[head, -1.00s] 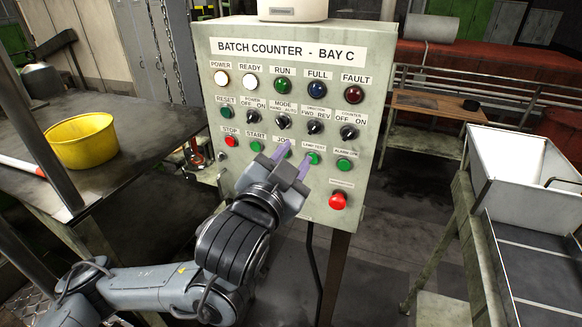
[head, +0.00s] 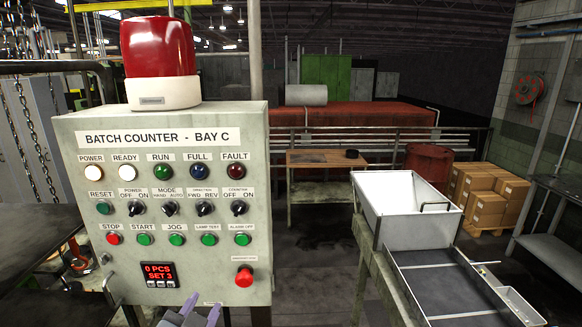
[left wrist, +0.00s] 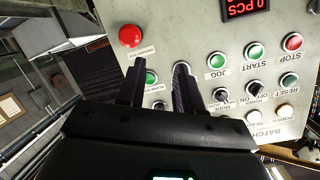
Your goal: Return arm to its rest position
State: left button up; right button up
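My left gripper (head: 192,317) shows only its purple-grey fingertips at the bottom edge of the head view, low in front of the batch counter panel (head: 66,215). The rest of the left arm is out of that view. In the left wrist view, the gripper's two dark fingers (left wrist: 156,85) stand apart with nothing between them. The panel face lies beyond them, upside down; I cannot tell the exact gap. My right gripper is in neither view.
The panel carries a red mushroom button (head: 244,277), a display (head: 159,275) reading 0 PCS, SET 3, and lit POWER and READY lamps. A red beacon (head: 158,47) tops it. A white bin (head: 408,212) and chute stand to the right. Floor between them looks clear.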

pick_arm(q)
jog(key=s+d+f+n+g+h, duration=0.1)
jog(key=s+f+g, duration=0.35)
jog(key=f, duration=0.75)
jog(key=s+d+f+n+g+h, duration=0.1)
jog(key=s+f+g, duration=0.1)
jog(key=s+f, duration=0.8)
jog(key=s+a+f+n+g, duration=0.2)
jog(key=s+a+f+g, duration=0.3)
jog(key=s+f, duration=0.7)
notch_tip(320, 180, up, 17)
jog(key=s+a+y+p, duration=0.1)
jog(key=p, duration=1.4)
jog(key=shift+a+m+y, duration=0.3)
jog(key=shift+a, duration=0.1)
jog(key=shift+f, duration=0.15)
